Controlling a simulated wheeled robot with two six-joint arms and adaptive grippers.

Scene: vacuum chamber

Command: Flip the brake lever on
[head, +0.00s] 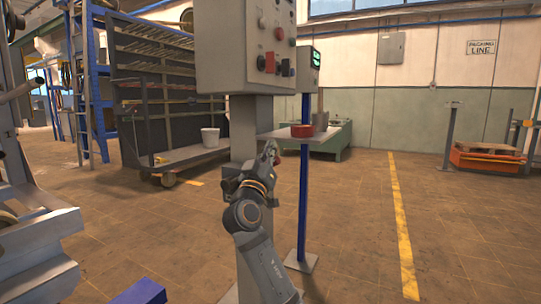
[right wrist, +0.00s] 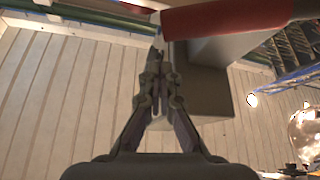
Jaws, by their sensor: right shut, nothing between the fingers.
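A red grip (right wrist: 225,18), which looks like the brake lever's handle, crosses the top of the right wrist view, with a dark end at its right. In the head view only a small reddish bit shows beside my right gripper (head: 270,152), so the lever is mostly hidden there. In the right wrist view my right gripper (right wrist: 158,48) is shut and empty. Its fingertips are just below the left end of the red grip; I cannot tell whether they touch. My left gripper is not in view.
A grey control box (head: 245,45) with several buttons tops a grey post (head: 245,125) behind my right arm. Open floor (head: 355,230) lies to the right.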

